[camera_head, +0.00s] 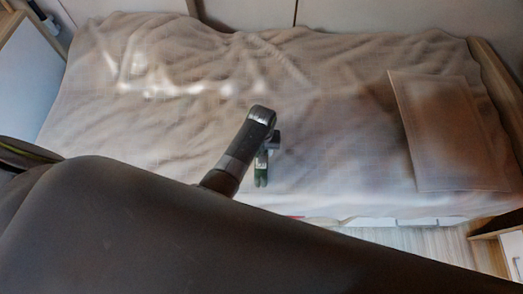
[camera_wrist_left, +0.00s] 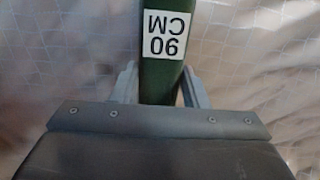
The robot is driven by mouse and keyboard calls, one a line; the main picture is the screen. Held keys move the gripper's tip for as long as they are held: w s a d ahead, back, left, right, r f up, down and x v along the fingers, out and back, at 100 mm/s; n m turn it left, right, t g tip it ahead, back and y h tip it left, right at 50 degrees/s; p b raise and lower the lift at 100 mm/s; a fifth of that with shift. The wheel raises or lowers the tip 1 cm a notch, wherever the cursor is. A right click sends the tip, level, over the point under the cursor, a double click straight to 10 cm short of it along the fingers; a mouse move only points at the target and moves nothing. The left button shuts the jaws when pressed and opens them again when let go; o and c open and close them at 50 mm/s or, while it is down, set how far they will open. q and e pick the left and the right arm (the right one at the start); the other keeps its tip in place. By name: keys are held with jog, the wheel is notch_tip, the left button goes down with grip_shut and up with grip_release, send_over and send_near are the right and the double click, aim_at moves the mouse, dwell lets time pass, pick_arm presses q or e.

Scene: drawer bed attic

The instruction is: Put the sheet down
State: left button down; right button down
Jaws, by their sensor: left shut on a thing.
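My left gripper (camera_head: 262,172) shows small in the middle of the head view, above the bed. In the left wrist view its two fingers (camera_wrist_left: 158,88) are shut on a dark green, flat thing (camera_wrist_left: 177,78), which I take to be the sheet. It bears a white label reading "90 CM", upside down in this view. It stands up between the fingers and runs out of the top of the picture. In the head view only a little green shows at the gripper. My right gripper is not in view.
The bed (camera_head: 330,90) is covered with a wrinkled beige cloth below my left gripper. A flat beige rectangular piece (camera_head: 450,130) lies on its right end. Wooden edges border the bed. My own dark arm covers the lower left of the head view.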

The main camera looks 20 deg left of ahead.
pick_arm(q)
jog(key=shift+w+f, duration=0.1)
jog(key=shift+f, duration=0.1)
jog(key=shift+f, duration=0.15)
jog(key=c, duration=0.8)
grip_release()
jog(key=shift+c, duration=0.2)
jog(key=shift+r+p, duration=0.3)
jog(key=shift+r, duration=3.65)
